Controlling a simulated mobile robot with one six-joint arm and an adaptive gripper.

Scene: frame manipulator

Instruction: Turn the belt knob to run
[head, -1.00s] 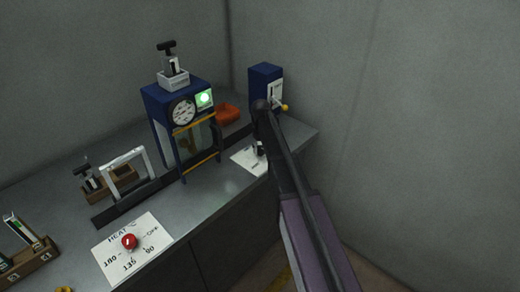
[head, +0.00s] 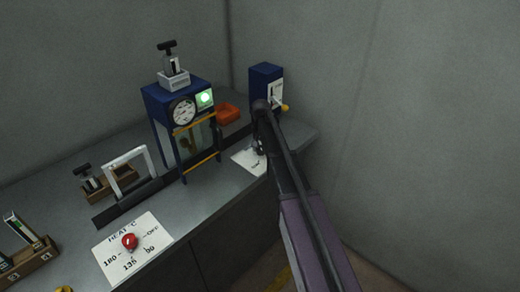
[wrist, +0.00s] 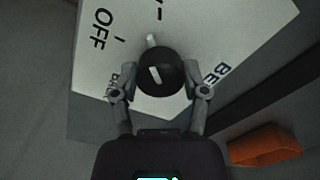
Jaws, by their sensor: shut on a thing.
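The belt knob (wrist: 158,72) is round and black with a white mark on top. In the wrist view it stands on a white label plate (wrist: 100,72), which reads OFF at the left and has partly covered BELT lettering. A white pointer at the knob's far edge aims up the picture, to the right of OFF; I cannot tell the exact setting. My gripper (wrist: 160,86) is shut on the knob, one finger on each side. In the head view my gripper (head: 261,148) is over the plate (head: 246,160) and hides the knob.
A blue box with a yellow-tipped lever (head: 285,107) stands close behind my arm. An orange tray (head: 228,113) and a blue gauge frame (head: 180,103) are to the left. The red heat knob (head: 129,241) is at the front left. Open floor lies right of the bench.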

